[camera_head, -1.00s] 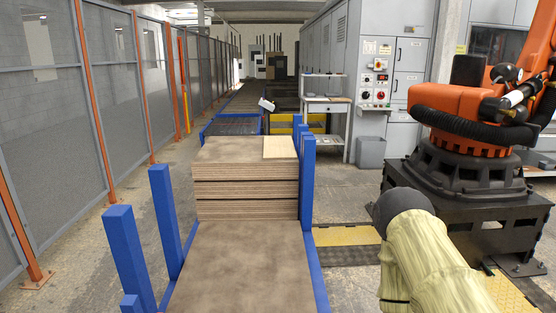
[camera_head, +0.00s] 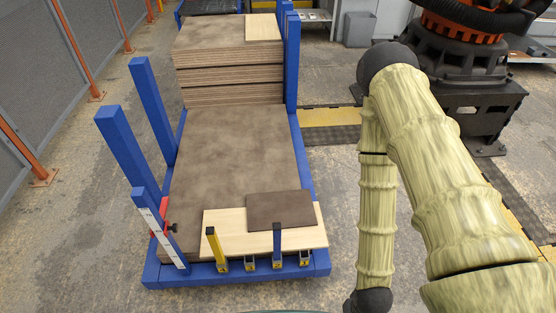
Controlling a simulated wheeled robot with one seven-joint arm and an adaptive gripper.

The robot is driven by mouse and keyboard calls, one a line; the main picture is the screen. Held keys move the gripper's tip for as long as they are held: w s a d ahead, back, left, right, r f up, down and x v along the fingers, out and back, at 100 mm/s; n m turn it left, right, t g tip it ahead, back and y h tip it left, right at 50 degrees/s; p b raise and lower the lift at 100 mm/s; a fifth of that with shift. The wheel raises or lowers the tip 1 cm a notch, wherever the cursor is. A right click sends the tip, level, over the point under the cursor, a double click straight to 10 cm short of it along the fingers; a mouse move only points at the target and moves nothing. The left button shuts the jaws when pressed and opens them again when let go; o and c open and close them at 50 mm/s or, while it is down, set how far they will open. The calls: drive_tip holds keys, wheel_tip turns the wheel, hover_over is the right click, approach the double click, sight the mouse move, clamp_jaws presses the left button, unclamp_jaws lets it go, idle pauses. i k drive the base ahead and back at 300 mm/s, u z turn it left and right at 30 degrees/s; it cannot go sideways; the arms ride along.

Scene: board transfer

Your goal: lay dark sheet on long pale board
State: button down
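The long pale board (camera_head: 225,242) lies crosswise at the near end of a large brown panel, behind several short posts. The dark sheet (camera_head: 279,209) is a small dark brown rectangle over the right part of the pale board. Its far edge sticks out past the board's far edge, over the brown panel. I cannot tell whether it lies quite flat. My arm comes down at the right, and its lower end leaves the picture at the bottom. My gripper is not in view.
The brown panel (camera_head: 235,150) lies on a blue frame (camera_head: 195,279) with tall blue posts (camera_head: 152,110) at the left. Behind it is a stack of brown boards (camera_head: 230,75) with a smaller pale board (camera_head: 263,28) on top. An orange robot on a black base (camera_head: 455,75) stands back right.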

sight(294, 208)
drive_tip(key=k, duration=0.55)
drive_tip(key=z, duration=0.3)
drive_tip(key=i, duration=1.6)
drive_tip(key=u, duration=0.75)
